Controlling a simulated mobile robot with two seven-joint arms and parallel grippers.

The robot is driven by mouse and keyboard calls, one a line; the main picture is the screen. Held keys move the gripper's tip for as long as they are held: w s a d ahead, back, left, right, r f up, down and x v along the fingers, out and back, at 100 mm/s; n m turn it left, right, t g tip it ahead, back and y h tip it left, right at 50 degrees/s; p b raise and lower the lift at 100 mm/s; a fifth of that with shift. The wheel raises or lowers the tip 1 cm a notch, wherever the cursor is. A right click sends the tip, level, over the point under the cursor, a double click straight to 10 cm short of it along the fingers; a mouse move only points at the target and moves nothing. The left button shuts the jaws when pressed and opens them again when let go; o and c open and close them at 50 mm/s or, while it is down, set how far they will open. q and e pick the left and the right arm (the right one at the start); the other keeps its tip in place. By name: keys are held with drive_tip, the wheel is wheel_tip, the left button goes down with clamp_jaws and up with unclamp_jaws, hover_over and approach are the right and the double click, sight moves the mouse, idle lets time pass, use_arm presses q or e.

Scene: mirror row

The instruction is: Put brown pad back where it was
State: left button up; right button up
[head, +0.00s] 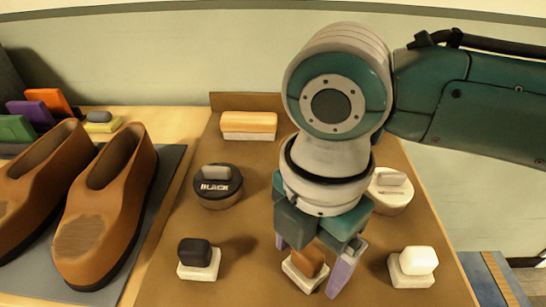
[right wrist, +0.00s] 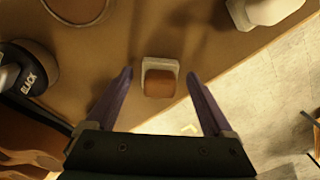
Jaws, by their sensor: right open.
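The brown pad (head: 309,261) sits on a small white base (head: 303,277) at the front middle of the brown board. In the right wrist view, the brown pad (right wrist: 159,84) shows between the fingers, with its white base (right wrist: 160,64) behind it. My right gripper (head: 318,264) is open above and around the pad, with a finger on either side. In the right wrist view there is a gap between the pad and each finger. The gripper partly hides the pad in the head view. My left gripper is not in view.
On the board (head: 150,285), a black pad (head: 195,252) stands left and a white pad (head: 417,260) right. Behind are a black tin (head: 217,187), a pale-lidded tin (head: 391,193) partly behind my arm, and a brush (head: 248,124). Brown shoes (head: 108,210) stand on a mat at left.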

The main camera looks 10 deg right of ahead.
sight(309, 251)
wheel_tip(309, 251, up, 12)
drive_tip(key=p, duration=0.2)
drive_tip(key=s+a+f+m+t+y, duration=0.2)
drive_tip(key=s+a+f+m+y, duration=0.25)
drive_tip(key=m, duration=0.55)
drive_tip(key=s+d+f+m+h, duration=0.1)
drive_tip(key=s+d+m+h, duration=0.1)
drive_tip(key=s+d+m, duration=0.2)
drive_tip(key=s+d+f+m+t+h, duration=0.1)
drive_tip(key=s+d+m+h, duration=0.1)
drive_tip(key=d+m, duration=0.6)
drive_tip(key=shift+s+d+t, duration=0.3)
drive_tip(key=shift+s+d, duration=0.55)
drive_tip(key=shift+d, duration=0.05)
drive_tip(key=shift+f, duration=0.1)
